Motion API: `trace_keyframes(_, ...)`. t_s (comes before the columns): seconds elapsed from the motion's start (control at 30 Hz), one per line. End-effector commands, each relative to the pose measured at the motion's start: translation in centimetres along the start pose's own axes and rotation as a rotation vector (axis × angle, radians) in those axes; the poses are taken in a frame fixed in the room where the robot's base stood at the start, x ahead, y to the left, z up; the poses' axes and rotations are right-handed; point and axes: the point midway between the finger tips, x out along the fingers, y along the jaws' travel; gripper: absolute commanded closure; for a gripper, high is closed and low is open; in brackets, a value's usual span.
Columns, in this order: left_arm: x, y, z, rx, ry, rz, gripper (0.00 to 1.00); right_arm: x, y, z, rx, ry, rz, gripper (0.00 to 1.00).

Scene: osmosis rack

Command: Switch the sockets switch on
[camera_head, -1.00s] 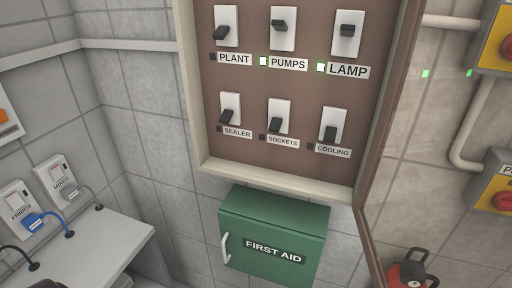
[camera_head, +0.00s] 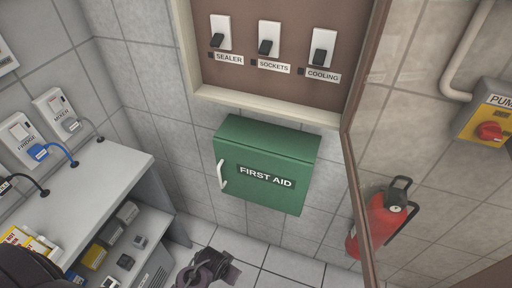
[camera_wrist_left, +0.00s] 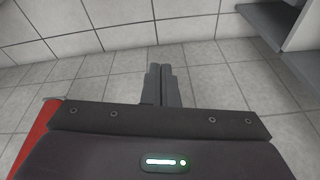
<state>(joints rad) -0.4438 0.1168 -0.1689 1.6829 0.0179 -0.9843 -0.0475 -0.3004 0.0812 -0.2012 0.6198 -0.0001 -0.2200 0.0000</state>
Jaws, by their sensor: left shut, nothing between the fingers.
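The sockets switch (camera_head: 268,38) is a white plate with a black lever, in the middle of the lower row on the brown panel (camera_head: 350,14) in the head view. Its lever points down and the small square beside its SOCKETS label (camera_head: 273,66) is dark. My left gripper (camera_wrist_left: 162,85) is shut and empty in the left wrist view, above the tiled floor. Dark parts of my arm show at the bottom of the head view, well below the panel. My right gripper cannot be made out.
The sealer switch (camera_head: 220,33) and cooling switch (camera_head: 322,47) flank it, levers down. A green first aid box (camera_head: 265,150) hangs below. A panel door (camera_head: 362,120) stands open at right, near a red extinguisher (camera_head: 384,218). A grey bench (camera_head: 95,190) is at left.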

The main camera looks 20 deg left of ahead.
Motion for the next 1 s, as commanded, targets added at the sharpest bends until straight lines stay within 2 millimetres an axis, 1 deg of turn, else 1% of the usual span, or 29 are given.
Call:
trace_keyframes(0.03,-2.4,-0.3,-2.0,0.024,0.031,-0.009,1.0,0.1,0.1,0.1,0.0,-0.001,0.001,1.0)
trace_keyframes(0.07,-3.8,-0.5,-3.1,0.045,0.047,-0.014,1.0,0.1,0.1,0.1,-0.001,-0.002,0.002,1.0)
trace_keyframes(0.1,-5.8,-0.7,-4.7,0.077,0.073,-0.023,1.0,0.1,0.2,0.1,-0.001,-0.002,0.002,1.0)
trace_keyframes(0.17,-9.1,-1.0,-7.1,0.144,0.119,-0.042,1.0,0.2,0.2,0.2,-0.001,-0.002,0.003,1.0)
trace_keyframes(0.2,-11.5,-1.1,-8.9,0.204,0.159,-0.058,1.0,0.2,0.2,0.2,-0.001,-0.002,0.003,1.0)
trace_keyframes(0.27,-15.5,-1.1,-11.8,0.333,0.235,-0.095,1.0,0.3,0.2,0.2,0.0,-0.002,0.003,1.0)
trace_keyframes(0.3,-17.9,-0.9,-13.6,0.434,0.287,-0.126,1.0,0.3,0.2,0.2,0.0,-0.002,0.003,1.0)
trace_keyframes(0.4,-22.5,-0.5,-17.0,0.674,0.396,-0.217,1.0,0.3,0.2,0.2,0.0,-0.002,0.003,1.0)
trace_keyframes(0.5,-26.2,-0.1,-19.8,0.908,0.485,-0.333,1.0,0.3,0.2,0.2,0.0,-0.002,0.003,1.0)
trace_keyframes(0.6,-29.2,0.3,-22.0,1.134,0.549,-0.473,1.0,0.4,0.2,0.2,0.001,-0.002,0.002,1.0)
trace_keyframes(0.73,-32.5,0.4,-24.4,1.412,0.586,-0.691,1.0,0.4,0.0,0.1,0.002,-0.001,0.0,1.0)
trace_keyframes(0.87,-35.3,0.1,-26.3,1.668,0.561,-0.948,1.0,0.4,-0.3,0.0,0.003,0.0,-0.003,1.0)
trace_keyframes(1.0,-38.1,-1.0,-28.0,1.907,0.449,-1.255,1.0,0.4,-0.4,0.0,0.004,0.0,-0.005,1.0)
